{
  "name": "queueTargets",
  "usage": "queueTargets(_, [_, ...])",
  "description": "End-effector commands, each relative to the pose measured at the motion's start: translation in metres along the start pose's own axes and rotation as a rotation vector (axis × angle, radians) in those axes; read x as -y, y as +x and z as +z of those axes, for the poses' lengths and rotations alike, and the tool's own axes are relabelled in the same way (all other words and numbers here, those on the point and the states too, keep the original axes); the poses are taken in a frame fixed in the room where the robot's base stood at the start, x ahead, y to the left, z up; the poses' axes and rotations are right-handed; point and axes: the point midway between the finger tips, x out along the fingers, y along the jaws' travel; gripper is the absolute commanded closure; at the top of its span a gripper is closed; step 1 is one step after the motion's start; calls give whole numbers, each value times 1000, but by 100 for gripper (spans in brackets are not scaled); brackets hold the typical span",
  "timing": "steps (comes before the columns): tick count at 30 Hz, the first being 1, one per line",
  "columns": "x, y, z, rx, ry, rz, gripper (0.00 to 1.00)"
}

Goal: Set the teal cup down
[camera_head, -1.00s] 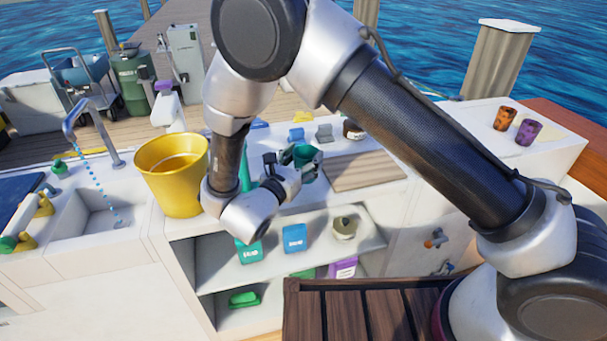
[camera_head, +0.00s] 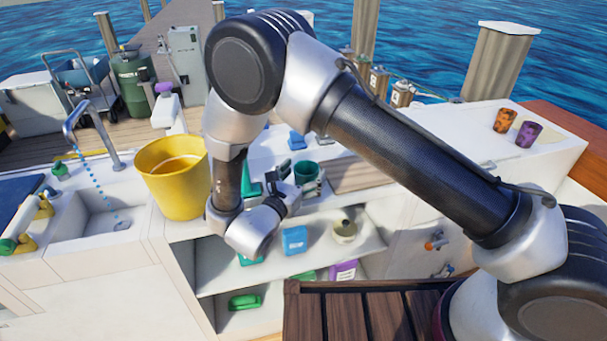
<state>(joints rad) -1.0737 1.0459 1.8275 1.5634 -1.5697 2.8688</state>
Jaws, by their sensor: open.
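The teal cup (camera_head: 306,173) stands on the white counter, left of the wooden board, with its open top up. My gripper (camera_head: 300,187) is open at the near side of the cup, close to its wall. My wrist is just left of the cup and in front of the counter edge. Whether a finger still touches the cup is too small to tell.
A yellow bucket (camera_head: 173,177) stands left of my wrist, by the sink (camera_head: 103,215). The wooden board (camera_head: 358,176) is partly hidden by my arm. Two patterned cups, orange (camera_head: 504,120) and purple (camera_head: 528,133), stand at the right. Shelves below hold a blue container (camera_head: 294,240).

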Motion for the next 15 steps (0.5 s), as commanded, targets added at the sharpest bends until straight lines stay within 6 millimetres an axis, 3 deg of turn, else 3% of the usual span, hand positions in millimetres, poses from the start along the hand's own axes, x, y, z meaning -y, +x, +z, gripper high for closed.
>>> queueTargets(8, [0,-6,3,0,0,3,16])
queueTargets(15, [-1,-56,3,0,0,5,16])
